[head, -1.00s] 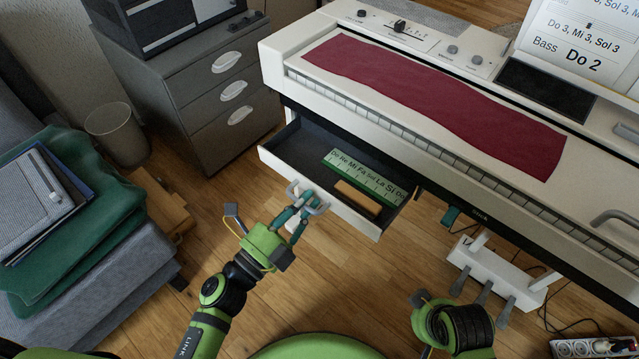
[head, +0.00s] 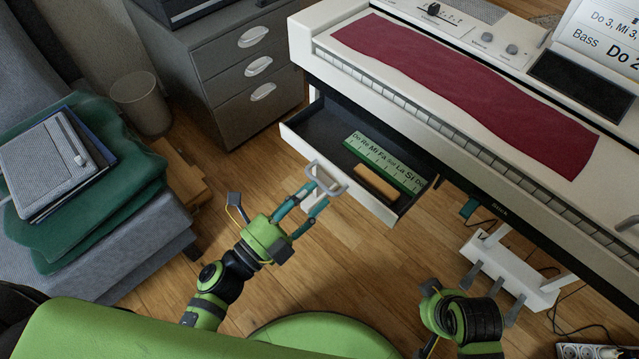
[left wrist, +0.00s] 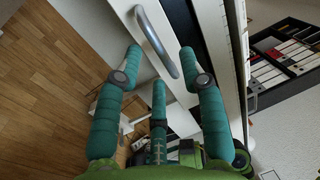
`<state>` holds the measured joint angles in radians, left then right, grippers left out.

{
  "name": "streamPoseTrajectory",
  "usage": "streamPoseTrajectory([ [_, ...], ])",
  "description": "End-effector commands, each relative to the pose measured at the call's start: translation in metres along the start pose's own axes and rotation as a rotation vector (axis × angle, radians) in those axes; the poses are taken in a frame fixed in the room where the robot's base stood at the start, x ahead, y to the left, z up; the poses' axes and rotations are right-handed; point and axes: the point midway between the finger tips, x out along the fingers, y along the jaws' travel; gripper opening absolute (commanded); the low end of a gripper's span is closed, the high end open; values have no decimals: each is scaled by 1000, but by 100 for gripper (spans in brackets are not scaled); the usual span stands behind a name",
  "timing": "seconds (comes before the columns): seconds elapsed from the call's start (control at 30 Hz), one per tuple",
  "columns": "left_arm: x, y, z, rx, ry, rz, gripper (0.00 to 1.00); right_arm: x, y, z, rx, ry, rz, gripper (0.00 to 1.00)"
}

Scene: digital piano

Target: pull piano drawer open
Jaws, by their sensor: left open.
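The white piano drawer (head: 345,192) stands pulled out below the keyboard at its left end. Its grey bow handle (head: 327,180) is on the front panel. My left gripper (head: 314,197) is open and empty, with its teal fingertips close to the handle on the near side. In the left wrist view, the handle (left wrist: 158,42) lies just beyond the spread fingers (left wrist: 160,62), with no grip on it; I cannot tell whether a fingertip touches it. My right gripper (head: 432,318) is low at the bottom right, partly hidden, its jaws unclear.
The drawer holds a green note strip (head: 385,160) and a tan block (head: 375,182). A grey cabinet (head: 245,100) stands to the left, near a waste bin (head: 142,103). A white pedal unit (head: 510,272) stands at right. Wooden floor (head: 385,270) before the drawer is clear.

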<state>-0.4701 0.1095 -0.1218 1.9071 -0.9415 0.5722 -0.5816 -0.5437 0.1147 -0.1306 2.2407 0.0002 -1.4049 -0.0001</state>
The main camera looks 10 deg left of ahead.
Motion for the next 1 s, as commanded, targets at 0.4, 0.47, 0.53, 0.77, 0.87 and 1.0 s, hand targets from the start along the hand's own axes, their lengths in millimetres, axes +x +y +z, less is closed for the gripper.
streamPoseTrajectory([
  [0.4, -76, 0, 0, 0, 0, 1, 40, 0, 0, 0, 0, -1, 1, 0],
  [0.47, -80, 0, 0, 0, 0, 1, 40, 0, 0, 0, 0, -1, 1, 0],
  [0.53, -83, 0, 0, 1, 0, 0, 40, 0, 0, 0, 0, -1, 1, 0],
  [0.77, -83, 0, 0, 1, 1, -1, 40, 0, 0, 0, 0, -1, 1, 0],
  [0.87, -83, 0, 0, 1, 1, 0, 40, 0, 0, 0, 0, -1, 1, 0],
  [1.0, -83, 0, 0, 1, 1, 0, 40, 0, 0, 0, 1, -1, 1, 0],
])
